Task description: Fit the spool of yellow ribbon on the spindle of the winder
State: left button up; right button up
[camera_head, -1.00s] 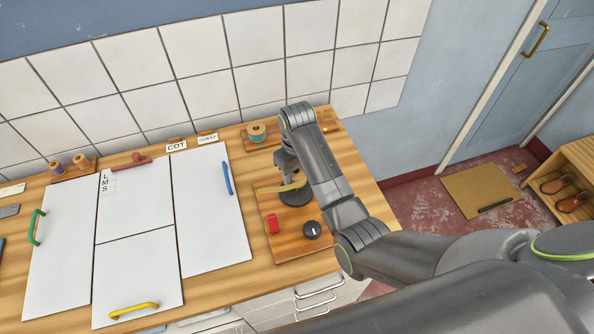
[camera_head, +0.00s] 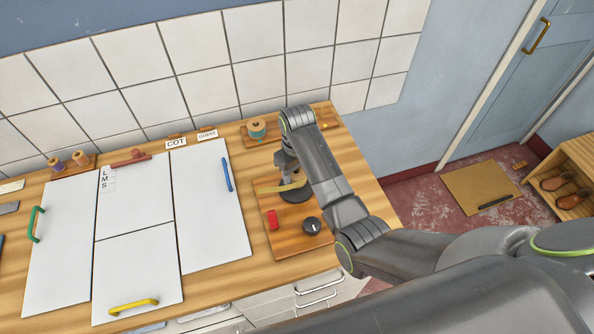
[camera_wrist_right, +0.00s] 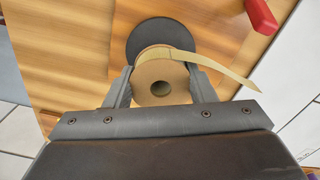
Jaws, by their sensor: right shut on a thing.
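The spool of yellow ribbon (camera_wrist_right: 143,75) is between the two fingers of my right gripper (camera_wrist_right: 160,72), which is shut on it. Its tan end face with a round hole faces the wrist camera, and a loose tail of yellow ribbon (camera_wrist_right: 225,72) trails off to the right. The winder's dark round plate (camera_wrist_right: 150,28) shows just past the spool. In the head view the right gripper (camera_head: 288,164) is over this plate (camera_head: 296,195), and the ribbon tail (camera_head: 287,187) shows above it. The spindle is hidden, so I cannot tell whether the spool is around it. My left gripper is out of view.
The winder's wooden board (camera_head: 290,247) carries a red part (camera_head: 272,220) and a black knob (camera_head: 312,226).

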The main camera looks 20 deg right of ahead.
jog(key=shift+f, duration=0.1)
jog(key=shift+f+b, duration=0.3)
jog(key=shift+f, duration=0.45)
jog(key=shift+f, duration=0.2)
jog(key=o, duration=1)
jog(key=shift+o, duration=0.6)
jog(key=o, duration=0.5)
jog(key=shift+c, duration=0.2)
